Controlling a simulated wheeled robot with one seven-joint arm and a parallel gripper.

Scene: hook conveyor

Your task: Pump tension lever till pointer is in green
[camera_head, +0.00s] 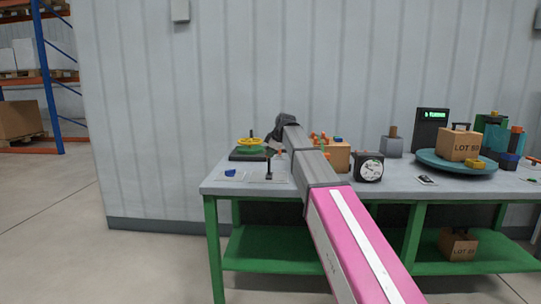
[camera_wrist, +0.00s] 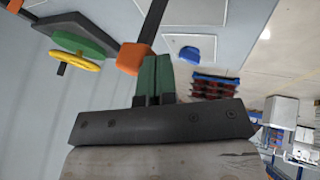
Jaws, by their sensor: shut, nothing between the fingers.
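In the wrist view, the green fingers of my gripper (camera_wrist: 153,72) are shut and empty. Their tips are close beside an orange block (camera_wrist: 132,59) at the end of a dark bar (camera_wrist: 154,22), which looks like the lever; I cannot tell whether they touch. In the head view, a thin dark upright piece (camera_head: 268,168) stands near the table's left end, just below my wrist; my fingertips are not clear there. A black gauge (camera_head: 368,167) with a white dial stands mid-table; its pointer and any green zone are too small to read.
A yellow handwheel (camera_head: 250,142) on a green disc stands on a dark base to the left. A blue piece (camera_head: 230,172) lies near the table's left edge. An orange-brown box (camera_head: 336,156) stands right of my arm. A turntable (camera_head: 455,168) holds a carton at the right.

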